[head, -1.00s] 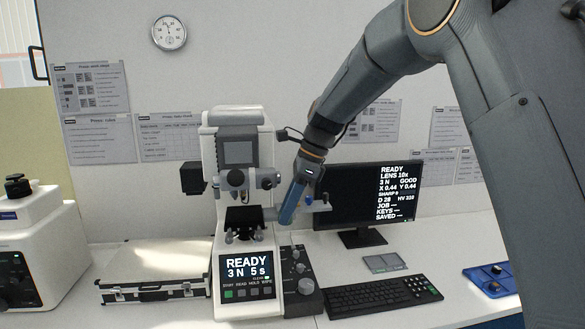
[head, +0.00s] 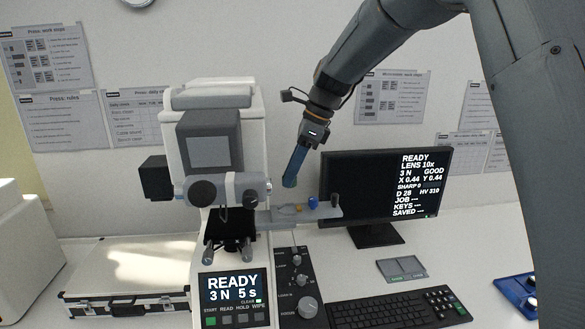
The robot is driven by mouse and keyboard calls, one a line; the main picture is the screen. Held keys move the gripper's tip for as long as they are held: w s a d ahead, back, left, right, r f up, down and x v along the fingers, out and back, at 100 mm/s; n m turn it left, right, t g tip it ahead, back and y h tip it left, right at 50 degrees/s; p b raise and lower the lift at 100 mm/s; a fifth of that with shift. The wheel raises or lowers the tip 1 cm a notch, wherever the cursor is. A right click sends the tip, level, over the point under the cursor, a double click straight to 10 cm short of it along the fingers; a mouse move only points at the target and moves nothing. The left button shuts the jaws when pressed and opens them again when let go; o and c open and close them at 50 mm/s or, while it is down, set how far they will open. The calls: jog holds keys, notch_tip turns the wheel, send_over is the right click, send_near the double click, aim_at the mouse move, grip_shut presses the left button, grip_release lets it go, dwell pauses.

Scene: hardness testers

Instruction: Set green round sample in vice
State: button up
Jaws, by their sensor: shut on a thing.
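My gripper (head: 290,183) has blue fingers and hangs tilted in the air, right of the tester's head and above a grey side shelf. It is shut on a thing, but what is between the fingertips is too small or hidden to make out. I cannot make out a green round sample anywhere. The white hardness tester (head: 212,97) stands left of my gripper. Its dark stage (head: 230,222) sits under the lens head with silver knobs (head: 247,250) in front; I cannot tell the vice's jaws apart there.
The grey shelf (head: 285,220) juts right from the tester and carries a blue piece (head: 313,202), a yellowish piece (head: 298,208) and a grey cylinder (head: 335,200). A monitor (head: 380,190) stands close behind on the right. A keyboard (head: 400,312), control box (head: 300,285) and silver case (head: 120,280) surround the tester.

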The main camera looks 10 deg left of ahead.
aim_at(295, 185)
jog(key=shift+f+b, duration=1.95)
jog(key=shift+f, duration=1.4)
jog(key=shift+a, duration=0.15)
jog(key=shift+f+p, duration=0.3)
jog(key=o, duration=1.1)
jog(key=shift+o, duration=0.2)
jog(key=b+v, duration=0.2)
jog(key=v, duration=0.5)
jog(key=shift+r+b, duration=0.35)
jog(key=shift+s, duration=0.1)
